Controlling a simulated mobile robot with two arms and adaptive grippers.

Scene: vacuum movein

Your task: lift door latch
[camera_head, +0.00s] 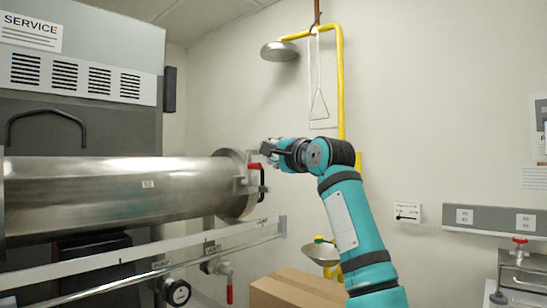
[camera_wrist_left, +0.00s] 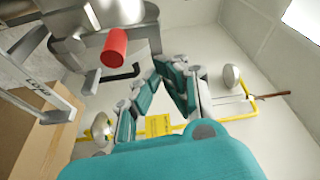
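The latch has a red grip (camera_head: 253,166) and a black bar handle (camera_head: 263,184) on the flange of the steel cylinder door (camera_head: 232,180). In the left wrist view the red grip (camera_wrist_left: 115,47) is close, with the black handle (camera_wrist_left: 122,73) beside it.
A long steel cylinder (camera_head: 110,190) runs left, with metal rails (camera_head: 150,265) below. A cardboard box (camera_head: 295,290) stands low in front. A yellow safety-shower pipe (camera_head: 340,90) and eyewash bowl (camera_head: 322,254) are behind my arm.

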